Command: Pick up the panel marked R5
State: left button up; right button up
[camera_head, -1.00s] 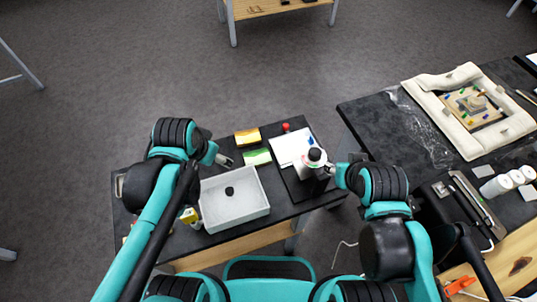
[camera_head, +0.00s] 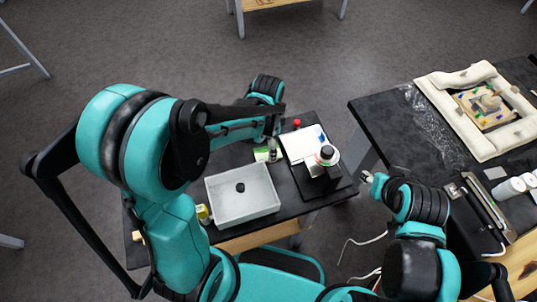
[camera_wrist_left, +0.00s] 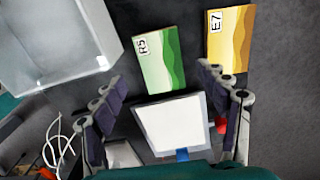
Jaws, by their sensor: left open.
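The panel marked R5 (camera_wrist_left: 161,59) is green with wavy bands and lies flat on the dark table in the left wrist view. In the head view its green edge (camera_head: 261,155) shows beside my left gripper, partly covered. My left gripper (camera_head: 272,147) is above the panel.
A yellow panel marked E7 (camera_wrist_left: 231,37) lies right of R5. A white tray (camera_head: 273,207) holding a small black object is at left. A white sheet (camera_head: 300,143), a red knob (camera_head: 297,124) and a dark device with a white-collared top (camera_head: 327,154) are close by.

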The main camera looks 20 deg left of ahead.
pick_arm(q)
notch_tip(320, 180, down, 4)
jog(key=shift+w+a+b, duration=0.1)
jog(key=shift+b, duration=0.55)
jog(key=shift+r, duration=0.1)
jog(key=shift+c, duration=1.2)
jog(key=c, duration=1)
